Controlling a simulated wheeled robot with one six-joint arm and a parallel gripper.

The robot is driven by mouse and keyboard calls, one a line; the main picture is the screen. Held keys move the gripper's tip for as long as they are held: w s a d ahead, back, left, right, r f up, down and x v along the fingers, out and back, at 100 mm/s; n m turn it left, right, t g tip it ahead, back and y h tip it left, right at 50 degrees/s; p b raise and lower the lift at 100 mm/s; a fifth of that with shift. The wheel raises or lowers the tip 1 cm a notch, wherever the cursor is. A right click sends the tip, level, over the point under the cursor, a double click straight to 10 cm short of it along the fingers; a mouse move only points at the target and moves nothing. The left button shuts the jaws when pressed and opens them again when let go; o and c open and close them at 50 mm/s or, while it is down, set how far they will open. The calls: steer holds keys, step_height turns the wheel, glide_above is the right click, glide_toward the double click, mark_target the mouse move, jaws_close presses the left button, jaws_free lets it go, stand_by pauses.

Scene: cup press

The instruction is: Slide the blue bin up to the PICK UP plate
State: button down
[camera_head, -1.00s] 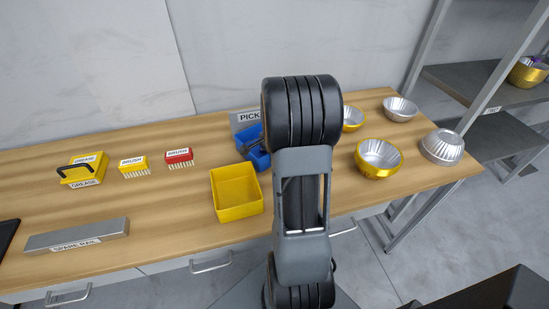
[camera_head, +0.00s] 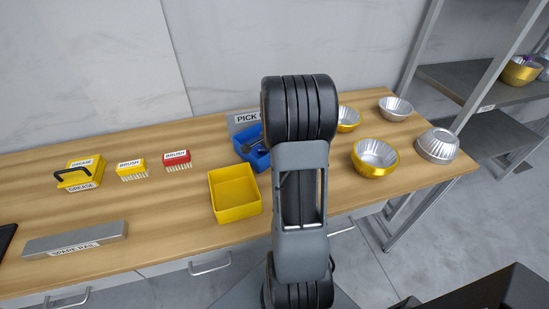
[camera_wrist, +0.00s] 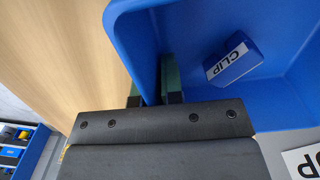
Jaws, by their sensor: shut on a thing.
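The blue bin (camera_head: 241,150) stands on the bench, partly hidden behind my arm in the head view. In the wrist view, my gripper (camera_wrist: 154,82) is shut on one wall of the blue bin (camera_wrist: 215,115), with a finger on either side of it. A blue block marked CLIP (camera_wrist: 231,60) lies inside the bin.
A yellow bin (camera_head: 234,192) stands just in front of the blue bin. Several bowls (camera_head: 376,158) stand right. A shelf rack (camera_head: 480,78) is beyond.

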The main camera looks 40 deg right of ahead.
steer(key=shift+w+d+r, duration=0.2)
steer(key=shift+w+r, duration=0.05)
steer(key=shift+w, duration=0.2)
steer(key=c, duration=1.5)
jaws_free()
steer(key=shift+w+d+f, duration=0.1)
steer(key=shift+w, duration=0.15)
steer(key=o, duration=0.3)
steer(key=shift+f, duration=0.1)
steer(key=shift+o, duration=0.2)
step_height(320, 180, up, 14)
steer(key=shift+s, duration=0.1)
